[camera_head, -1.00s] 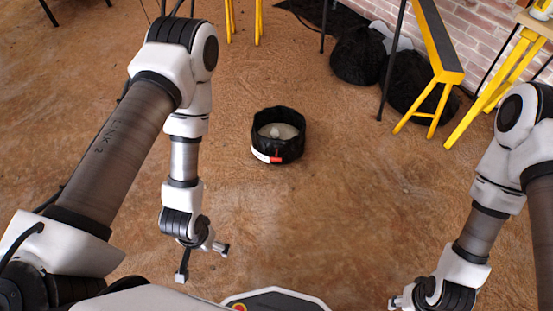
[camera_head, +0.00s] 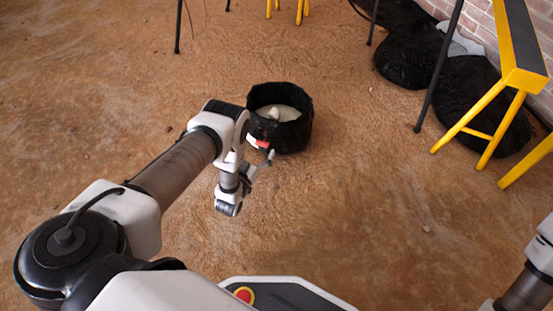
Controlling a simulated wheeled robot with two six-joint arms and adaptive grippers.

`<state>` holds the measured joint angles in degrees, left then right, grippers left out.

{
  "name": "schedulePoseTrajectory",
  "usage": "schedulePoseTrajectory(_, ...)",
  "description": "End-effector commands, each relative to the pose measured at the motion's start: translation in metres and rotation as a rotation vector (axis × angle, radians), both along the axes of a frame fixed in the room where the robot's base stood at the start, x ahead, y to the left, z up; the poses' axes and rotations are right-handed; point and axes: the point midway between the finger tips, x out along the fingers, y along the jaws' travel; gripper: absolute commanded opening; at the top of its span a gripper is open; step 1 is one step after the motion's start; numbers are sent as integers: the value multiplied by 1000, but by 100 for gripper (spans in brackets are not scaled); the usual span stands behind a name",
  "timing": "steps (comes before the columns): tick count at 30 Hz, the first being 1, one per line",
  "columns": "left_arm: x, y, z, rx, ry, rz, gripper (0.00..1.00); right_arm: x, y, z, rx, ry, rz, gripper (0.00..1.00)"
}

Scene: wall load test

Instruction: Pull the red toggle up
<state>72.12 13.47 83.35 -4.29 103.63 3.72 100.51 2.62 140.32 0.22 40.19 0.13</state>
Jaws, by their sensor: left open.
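A black round container (camera_head: 295,135) stands on the floor ahead, open at the top, with something pale inside. A small red piece, seemingly the red toggle (camera_head: 262,144), shows low on its near left side, beside a bit of white. My left gripper (camera_head: 260,166) is open and just in front of the toggle, with one fingertip close below it. I cannot tell whether they touch. My left arm covers part of the floor left of the container. My right gripper is out of the picture; only part of my right arm shows at the lower right.
Black bags (camera_head: 485,105) lie by the brick wall at the upper right. A yellow-legged stand (camera_head: 520,50) and thin dark legs stand near them. The brown floor right of and in front of the container is clear.

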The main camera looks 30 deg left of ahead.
Motion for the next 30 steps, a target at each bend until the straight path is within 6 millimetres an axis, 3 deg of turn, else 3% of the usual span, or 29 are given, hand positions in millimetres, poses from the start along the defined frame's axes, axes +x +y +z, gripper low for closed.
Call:
schedulePoseTrajectory(1,-10,3,-30,2,21,5,97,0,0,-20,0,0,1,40)
schedulePoseTrajectory(4,-18,4,-43,2,41,6,97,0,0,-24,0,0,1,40)
schedulePoseTrajectory(8,-6,6,-43,2,42,6,97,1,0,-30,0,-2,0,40)
schedulePoseTrajectory(18,52,14,-44,1,44,6,97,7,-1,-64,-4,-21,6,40)
schedulePoseTrajectory(27,58,15,-40,1,46,6,97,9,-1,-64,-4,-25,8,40)
schedulePoseTrajectory(30,58,15,-40,1,46,6,61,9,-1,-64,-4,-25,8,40)
